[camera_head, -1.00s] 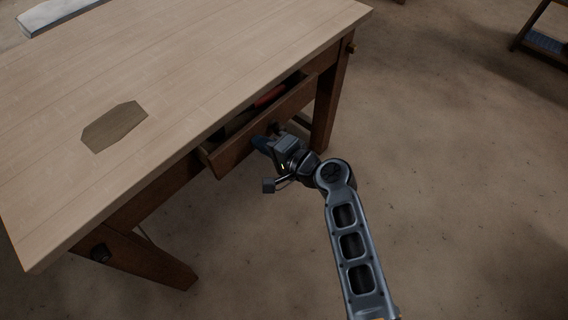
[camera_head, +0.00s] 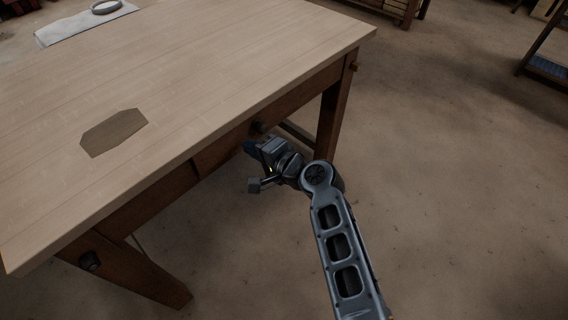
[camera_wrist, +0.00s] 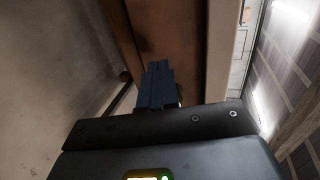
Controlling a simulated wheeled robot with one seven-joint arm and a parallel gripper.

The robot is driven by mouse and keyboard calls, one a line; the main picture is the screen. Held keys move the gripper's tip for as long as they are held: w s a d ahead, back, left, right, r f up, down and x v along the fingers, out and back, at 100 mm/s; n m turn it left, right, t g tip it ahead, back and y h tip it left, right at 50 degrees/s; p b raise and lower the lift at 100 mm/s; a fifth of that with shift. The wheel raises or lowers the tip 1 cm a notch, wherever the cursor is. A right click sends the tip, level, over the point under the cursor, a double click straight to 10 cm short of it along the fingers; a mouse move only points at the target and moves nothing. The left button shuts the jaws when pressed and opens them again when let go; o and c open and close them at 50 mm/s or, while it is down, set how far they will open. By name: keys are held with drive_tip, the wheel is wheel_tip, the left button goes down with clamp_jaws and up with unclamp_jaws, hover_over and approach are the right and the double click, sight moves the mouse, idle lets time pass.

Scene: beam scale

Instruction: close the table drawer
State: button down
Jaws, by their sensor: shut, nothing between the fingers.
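The wooden table (camera_head: 200,85) fills the left of the head view. Its drawer front (camera_head: 222,149) sits in under the tabletop edge, and no gap or drawer inside shows. My gripper (camera_head: 250,147) is shut and empty, just in front of the drawer, close to the knob. I cannot tell whether the fingertips touch the wood.
A flat brown patch (camera_head: 114,132) lies on the tabletop. A white sheet (camera_head: 85,24) with a dark ring (camera_head: 106,7) lies at the far edge. Table legs (camera_head: 333,120) stand near my arm. The floor (camera_head: 450,190) to the right is clear.

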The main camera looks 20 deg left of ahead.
drive_tip(key=p+v, duration=0.1)
drive_tip(key=v, duration=0.9)
drive_tip(key=shift+s+d, duration=0.15)
drive_tip(key=shift+d, duration=0.2)
drive_tip(key=s+d+f+m+t+h+p, duration=0.1)
drive_tip(key=s+d+f+t+h, duration=0.2)
drive_tip(key=d, duration=0.4)
drive_tip(key=s+d+f+t+h+p, duration=0.1)
drive_tip(key=s+d+f+h, duration=0.1)
drive_tip(key=s+d+f, duration=0.45)
drive_tip(key=s+d+r+t+h, duration=0.2)
drive_tip(key=s+d+r+h, duration=0.15)
drive_tip(key=s+d, duration=0.75)
drive_tip(key=s+d+r+n+t+h+p, duration=0.1)
drive_tip(key=s+d+r+n+t+h, duration=0.1)
drive_tip(key=s+d+r, duration=0.4)
drive_tip(key=s+d+r+n+t+h+p, duration=0.1)
drive_tip(key=s+d+r, duration=0.6)
drive_tip(key=r, duration=0.8)
drive_tip(key=s+n+h+p, duration=0.1)
drive_tip(key=s+n+h, duration=0.1)
drive_tip(key=s, duration=0.1)
drive_tip(key=shift+r+t, duration=0.4)
